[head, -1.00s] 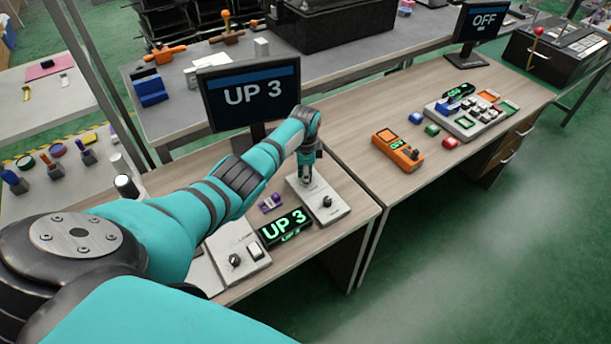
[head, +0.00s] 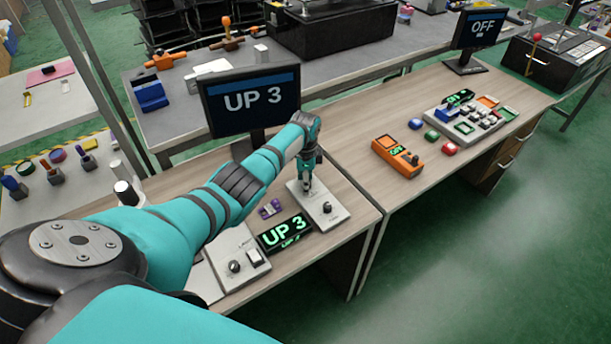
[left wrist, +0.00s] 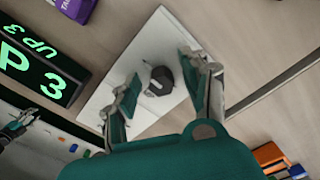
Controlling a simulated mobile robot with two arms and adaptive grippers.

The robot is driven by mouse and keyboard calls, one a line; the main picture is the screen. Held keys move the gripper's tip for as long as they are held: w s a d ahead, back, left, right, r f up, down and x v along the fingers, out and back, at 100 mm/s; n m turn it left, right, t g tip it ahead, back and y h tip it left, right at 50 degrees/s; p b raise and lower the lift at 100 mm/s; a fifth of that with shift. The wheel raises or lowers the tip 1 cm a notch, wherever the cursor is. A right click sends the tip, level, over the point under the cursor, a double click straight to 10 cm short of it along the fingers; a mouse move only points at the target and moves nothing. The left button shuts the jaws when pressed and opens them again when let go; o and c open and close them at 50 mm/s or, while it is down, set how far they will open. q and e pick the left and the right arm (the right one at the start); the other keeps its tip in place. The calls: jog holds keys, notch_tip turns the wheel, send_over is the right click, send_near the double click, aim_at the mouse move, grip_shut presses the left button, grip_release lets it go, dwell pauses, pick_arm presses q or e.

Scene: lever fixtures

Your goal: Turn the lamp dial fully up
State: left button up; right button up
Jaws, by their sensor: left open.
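A dark round dial (head: 327,207) with a light mark stands on a white panel (head: 333,218) at the desk's front. In the left wrist view the dial (left wrist: 160,80) shows between the two fingers. My left gripper (head: 307,189) is over the panel, open and empty, with its teal fingertips (left wrist: 160,78) on either side of the dial in the picture. I cannot tell how far above it they are. A black display (head: 285,232) left of the panel reads UP 3 in green. The monitor (head: 252,98) behind also reads UP 3. My right gripper is not in view.
Another white panel (head: 238,258) with a dark knob (head: 234,267) and a switch lies left of the display. A purple item (head: 270,208) sits behind it. An orange controller (head: 397,155) and a button box (head: 470,118) stand on the right-hand desk.

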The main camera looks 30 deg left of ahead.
pick_arm(q)
notch_tip(320, 180, up, 12)
dwell(0.5)
dwell(0.4)
